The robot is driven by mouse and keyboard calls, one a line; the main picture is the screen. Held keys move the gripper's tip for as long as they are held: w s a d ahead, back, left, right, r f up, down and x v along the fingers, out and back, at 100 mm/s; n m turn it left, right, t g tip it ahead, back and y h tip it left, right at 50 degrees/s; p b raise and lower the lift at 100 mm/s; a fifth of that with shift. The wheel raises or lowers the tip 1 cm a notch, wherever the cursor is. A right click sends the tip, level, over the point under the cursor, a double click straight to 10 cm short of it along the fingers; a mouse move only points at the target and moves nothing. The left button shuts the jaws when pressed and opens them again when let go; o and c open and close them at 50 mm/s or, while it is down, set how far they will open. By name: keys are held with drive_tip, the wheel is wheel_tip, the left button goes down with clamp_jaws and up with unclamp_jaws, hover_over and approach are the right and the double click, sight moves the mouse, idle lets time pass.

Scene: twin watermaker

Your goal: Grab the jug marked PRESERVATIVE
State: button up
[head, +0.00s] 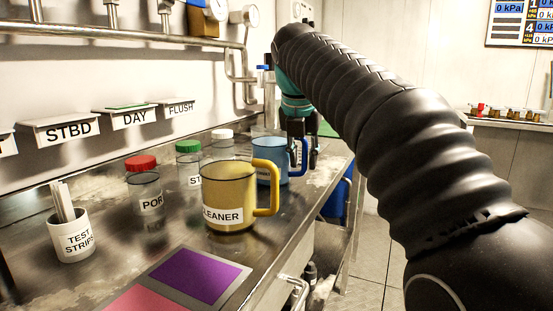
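A blue jug (269,151) stands on the metal counter, partly behind the yellow jug. Its white label is mostly hidden, so I cannot read the word on it. Its handle is on the right side. The yellow jug (229,178) in front of it is marked CLEANER, with its handle to the right. My gripper (303,163) points down at the blue jug's handle, with dark fingers apart on either side of it in this view. I cannot tell whether the fingers touch the handle.
Lidded jars stand left of the jugs: red-lidded (143,163), green-lidded (188,147) and white-lidded (222,134). A TEST STRIPS cup (72,238) is at the left. A purple mat (194,275) lies in front. The counter's right edge runs close beside the jugs.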

drive_tip(key=shift+f, duration=0.35)
clamp_jaws()
drive_tip(key=shift+r, duration=0.3)
